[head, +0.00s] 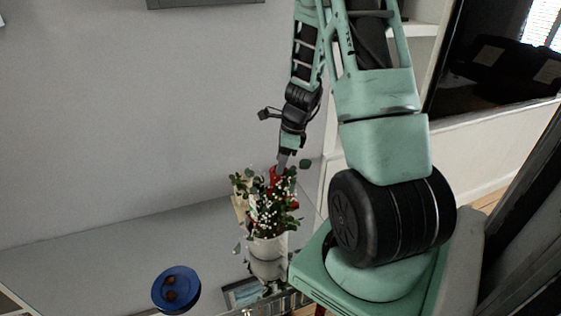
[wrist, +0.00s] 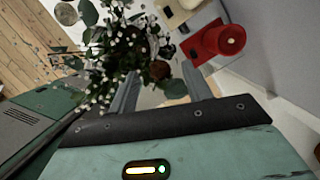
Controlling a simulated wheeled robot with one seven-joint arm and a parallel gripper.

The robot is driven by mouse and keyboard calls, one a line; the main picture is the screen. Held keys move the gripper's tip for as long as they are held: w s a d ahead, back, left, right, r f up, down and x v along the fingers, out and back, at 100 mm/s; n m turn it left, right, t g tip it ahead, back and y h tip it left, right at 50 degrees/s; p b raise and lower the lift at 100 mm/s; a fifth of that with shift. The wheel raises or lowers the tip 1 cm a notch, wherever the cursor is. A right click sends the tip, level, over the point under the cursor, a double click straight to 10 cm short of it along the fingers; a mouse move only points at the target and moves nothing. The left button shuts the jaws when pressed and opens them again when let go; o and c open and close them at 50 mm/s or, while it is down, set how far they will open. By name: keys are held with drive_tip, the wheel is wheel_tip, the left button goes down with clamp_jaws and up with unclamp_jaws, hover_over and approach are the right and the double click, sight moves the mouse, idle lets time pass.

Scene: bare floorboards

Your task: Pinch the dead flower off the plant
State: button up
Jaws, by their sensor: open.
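The plant (head: 268,212) stands in a white pot (head: 267,249) on a glossy surface, with green leaves and small white blossoms. In the wrist view the plant (wrist: 118,48) fills the upper left. A brownish, round, withered-looking bloom (wrist: 159,70) shows at its right side, probably the dead flower; I cannot pick it out in the head view. My gripper (head: 282,162) points down at the plant's top. In the wrist view my gripper (wrist: 160,72) is open, its two fingers apart on either side of the brown bloom. I cannot tell the depth between them.
A red object with a round top (wrist: 218,42) stands close to the plant, right of my fingers. A blue plate (head: 160,289) with two brown round items lies left of the pot. A grey wall (head: 150,120) is behind; the surface left of the plant is mostly clear.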

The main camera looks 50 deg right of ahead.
drive_tip(key=shift+w+f, duration=0.1)
drive_tip(key=shift+f, duration=0.4)
clamp_jaws()
